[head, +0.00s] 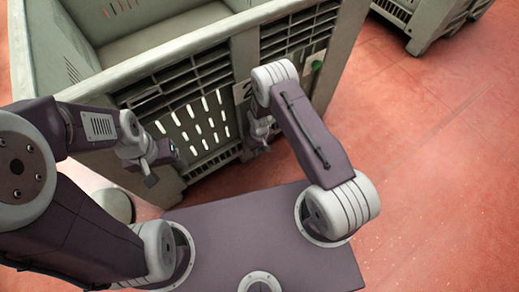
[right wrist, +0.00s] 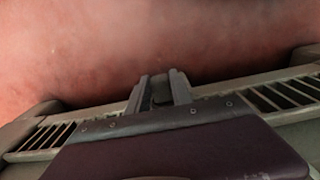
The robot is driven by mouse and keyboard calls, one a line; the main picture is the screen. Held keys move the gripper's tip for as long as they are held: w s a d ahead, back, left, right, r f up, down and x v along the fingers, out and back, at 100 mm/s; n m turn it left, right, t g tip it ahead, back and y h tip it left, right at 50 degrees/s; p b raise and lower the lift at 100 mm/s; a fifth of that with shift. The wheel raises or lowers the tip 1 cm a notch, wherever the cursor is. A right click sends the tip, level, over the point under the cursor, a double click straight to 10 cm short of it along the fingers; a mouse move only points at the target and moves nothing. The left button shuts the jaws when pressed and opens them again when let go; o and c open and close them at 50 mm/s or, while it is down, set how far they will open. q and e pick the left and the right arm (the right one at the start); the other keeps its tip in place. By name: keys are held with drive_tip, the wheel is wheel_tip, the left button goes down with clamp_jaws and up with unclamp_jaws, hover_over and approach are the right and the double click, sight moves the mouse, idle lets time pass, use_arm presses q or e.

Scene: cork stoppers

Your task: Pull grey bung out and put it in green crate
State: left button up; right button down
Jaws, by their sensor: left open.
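A large grey-green crate (head: 345,55) with slatted sides fills the upper left of the head view. A green bung (head: 317,65) sits on a plate on its side. I cannot make out a grey bung for certain. My right gripper (head: 262,140) is close against the crate's side, partly hidden by its arm. In the right wrist view its fingers (right wrist: 160,92) stand apart with a small dark grey-green piece between them; I cannot tell whether they grip it. My left gripper (head: 150,175) is open and empty in front of the crate's slotted panel.
A second grey-green crate (head: 425,25) stands at the top right. The red floor (head: 430,150) at the right is clear. A pale rounded object (head: 113,204) shows at the lower left, partly hidden by my left arm.

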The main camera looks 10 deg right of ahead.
drive_tip(key=shift+s+d+p, duration=0.25)
drive_tip(key=shift+s+p, duration=0.35)
drive_tip(key=shift+s, duration=0.1)
drive_tip(key=s+p, duration=0.1)
drive_tip(key=s, duration=0.1)
drive_tip(key=s+d+p, duration=0.1)
drive_tip(key=shift+s+d, duration=0.2)
drive_tip(key=shift+s, duration=0.15)
idle(0.3)
drive_tip(key=shift+p, duration=0.3)
drive_tip(key=shift+s+d+p, duration=0.25)
drive_tip(key=shift+s+p, duration=0.1)
drive_tip(key=shift+s, duration=0.3)
drive_tip(key=shift+s+d+p, duration=0.2)
drive_tip(key=shift+s+p, duration=0.15)
drive_tip(key=shift+s, duration=0.25)
drive_tip(key=shift+s+d+p, duration=0.25)
drive_tip(key=shift+s+p, duration=0.1)
drive_tip(key=shift+s, duration=0.3)
